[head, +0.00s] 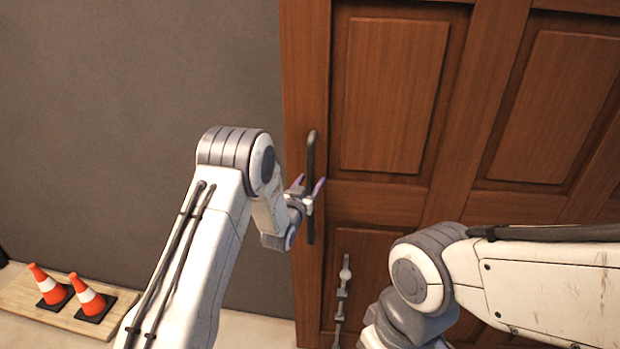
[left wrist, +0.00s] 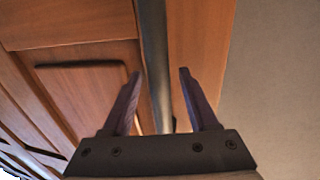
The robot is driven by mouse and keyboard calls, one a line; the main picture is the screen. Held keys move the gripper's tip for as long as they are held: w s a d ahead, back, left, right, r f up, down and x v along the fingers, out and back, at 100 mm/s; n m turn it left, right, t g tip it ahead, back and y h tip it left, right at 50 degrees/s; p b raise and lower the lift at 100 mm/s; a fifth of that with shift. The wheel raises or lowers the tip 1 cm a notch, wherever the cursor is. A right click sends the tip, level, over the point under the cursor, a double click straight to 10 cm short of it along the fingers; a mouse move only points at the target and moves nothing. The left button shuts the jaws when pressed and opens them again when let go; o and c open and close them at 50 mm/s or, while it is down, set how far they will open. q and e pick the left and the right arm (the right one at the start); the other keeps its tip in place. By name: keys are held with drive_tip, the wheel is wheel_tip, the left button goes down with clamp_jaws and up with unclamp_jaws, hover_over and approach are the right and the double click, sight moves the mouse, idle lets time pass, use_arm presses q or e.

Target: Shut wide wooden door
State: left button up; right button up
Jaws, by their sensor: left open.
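The wide wooden door (head: 395,95) is brown and panelled and fills the right of the head view. A dark vertical bar handle (head: 311,160) runs along its left edge. My left gripper (head: 312,188) is at the handle's lower half. In the left wrist view, the open fingers of this gripper (left wrist: 160,85) stand on either side of the handle (left wrist: 153,50), with gaps visible beside the bar. The door's panels (left wrist: 90,95) show there too. My right arm comes in from the right in front of the door, and its gripper is not visible.
A grey wall (head: 130,90) lies left of the door. Two orange and white cones (head: 50,287) stand on a wooden board (head: 20,297) on the floor at lower left. A thin metal fitting (head: 342,290) shows low on the door beside my right arm.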

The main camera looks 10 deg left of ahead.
use_arm(q)
drive_tip(key=shift+w, duration=0.1)
clamp_jaws()
idle(1.4)
